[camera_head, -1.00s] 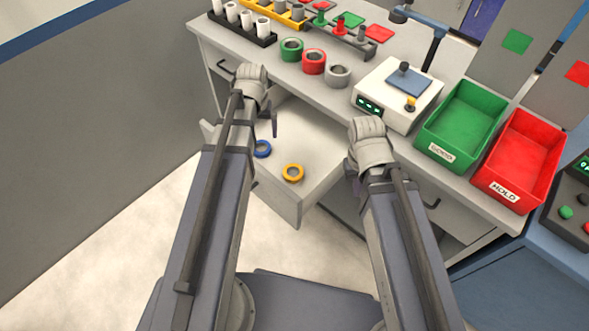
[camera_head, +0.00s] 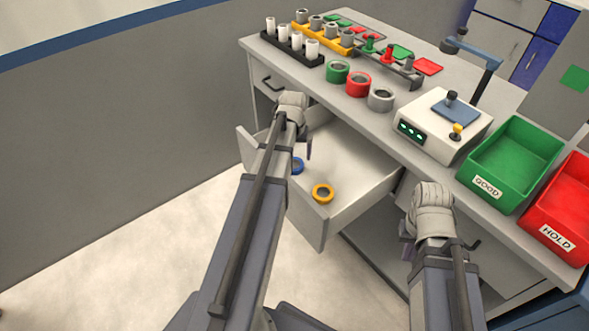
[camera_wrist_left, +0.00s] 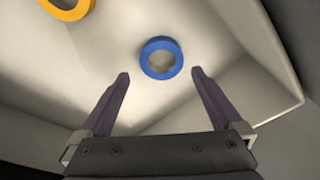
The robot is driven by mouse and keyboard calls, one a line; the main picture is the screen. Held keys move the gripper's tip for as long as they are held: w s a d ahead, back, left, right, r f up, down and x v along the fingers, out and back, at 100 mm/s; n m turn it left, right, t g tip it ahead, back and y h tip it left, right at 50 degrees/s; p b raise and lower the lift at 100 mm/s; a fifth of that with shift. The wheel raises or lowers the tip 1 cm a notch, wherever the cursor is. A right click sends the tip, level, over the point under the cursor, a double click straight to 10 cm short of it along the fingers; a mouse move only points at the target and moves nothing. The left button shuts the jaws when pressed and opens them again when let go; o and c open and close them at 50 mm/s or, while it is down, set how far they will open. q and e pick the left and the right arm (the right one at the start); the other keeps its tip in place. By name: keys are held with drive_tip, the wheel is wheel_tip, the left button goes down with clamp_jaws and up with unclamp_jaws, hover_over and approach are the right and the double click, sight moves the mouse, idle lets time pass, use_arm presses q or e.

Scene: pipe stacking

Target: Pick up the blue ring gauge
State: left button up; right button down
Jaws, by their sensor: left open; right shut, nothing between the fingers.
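The blue ring gauge (camera_head: 297,166) lies in the open drawer (camera_head: 352,212), partly hidden behind my left arm in the head view. In the left wrist view the blue ring gauge (camera_wrist_left: 161,58) lies flat on the drawer floor, just beyond and between the fingertips. My left gripper (camera_wrist_left: 160,75) is open and empty, and does not touch the ring. In the head view my left gripper (camera_head: 304,142) is over the drawer, its fingers mostly hidden by the wrist. My right gripper (camera_head: 408,248) is right of the drawer, in front of the bench, largely hidden by its own wrist.
A yellow ring (camera_head: 322,193) lies in the drawer near the blue one. Green (camera_head: 338,71), red (camera_head: 358,83) and grey (camera_head: 381,99) rings stand on the bench top. A gauge box (camera_head: 445,122), green bin (camera_head: 512,165) and red bin (camera_head: 558,210) stand to the right. Drawer walls surround the rings.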

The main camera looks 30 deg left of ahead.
sight(294, 167)
use_arm(q)
drive_tip(key=f+b, duration=0.5)
drive_tip(key=shift+w+a+f, duration=0.1)
drive_tip(key=shift+w+a, duration=0.1)
drive_tip(key=shift+a, duration=0.05)
drive_tip(key=c, duration=1.3)
drive_tip(key=shift+o, duration=0.2)
wheel_tip(294, 167, up, 10)
drive_tip(key=p, duration=1)
